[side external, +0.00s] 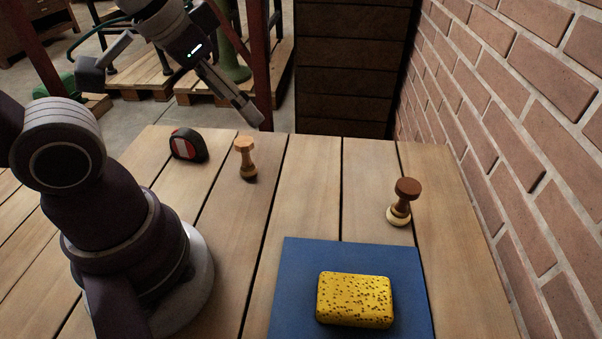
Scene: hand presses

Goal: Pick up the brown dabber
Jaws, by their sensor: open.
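A dabber with a dark brown round top (407,188) and a pale round base stands on the right part of the wooden table, near the brick wall. A second dabber, with a lighter orange-brown top (244,144) and a darker foot, stands at the back middle of the table. My gripper (253,117) is in the air near the table's back edge. In the picture it is just above the lighter dabber and well to the left of the dark brown one. It is open, seen from the side, with nothing visible between its fingers.
A yellow speckled sponge (355,300) lies on a blue mat (300,262) at the front. A red and black tape measure (188,145) sits at the back left. A brick wall (530,120) bounds the right side. Bare planks lie between the two dabbers.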

